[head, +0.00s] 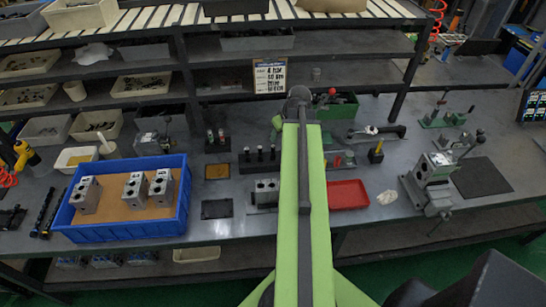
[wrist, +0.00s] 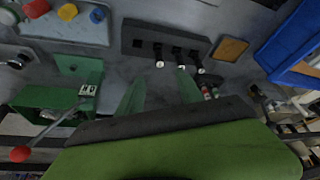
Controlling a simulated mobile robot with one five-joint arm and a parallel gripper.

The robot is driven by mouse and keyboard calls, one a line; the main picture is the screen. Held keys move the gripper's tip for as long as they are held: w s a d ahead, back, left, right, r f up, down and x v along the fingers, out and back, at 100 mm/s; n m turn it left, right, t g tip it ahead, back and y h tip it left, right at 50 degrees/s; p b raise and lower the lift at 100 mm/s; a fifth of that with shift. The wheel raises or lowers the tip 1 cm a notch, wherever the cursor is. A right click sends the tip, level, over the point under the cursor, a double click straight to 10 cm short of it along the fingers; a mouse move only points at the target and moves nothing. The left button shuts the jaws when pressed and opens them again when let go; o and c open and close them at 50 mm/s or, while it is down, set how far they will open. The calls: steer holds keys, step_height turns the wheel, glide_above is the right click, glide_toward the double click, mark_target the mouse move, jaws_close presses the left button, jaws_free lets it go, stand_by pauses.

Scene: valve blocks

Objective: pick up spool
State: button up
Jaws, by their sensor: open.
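Several small dark pins with pale ends, which look like the spools (head: 260,153), stand in a row in a black rack left of my arm in the head view. In the wrist view the spools (wrist: 180,59) show as dark stems with bright tips on the rack (wrist: 138,38). My gripper (wrist: 158,82) is open, with its two green fingers apart and nothing visible between them. The fingers point toward the rack, with the spools beyond the fingertips. My arm hides much of the gripper in the head view.
A blue crate (head: 120,235) with metal valve blocks stands on the left. A lever press (wrist: 52,110) with a red knob is close by. A clamp fixture (head: 432,180) stands on the right.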

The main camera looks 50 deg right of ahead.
mark_target(274, 147)
steer(key=b+x, duration=1.2)
steer(key=x, duration=0.3)
steer(key=shift+d, duration=0.1)
steer(key=shift+r, duration=0.15)
jaws_close()
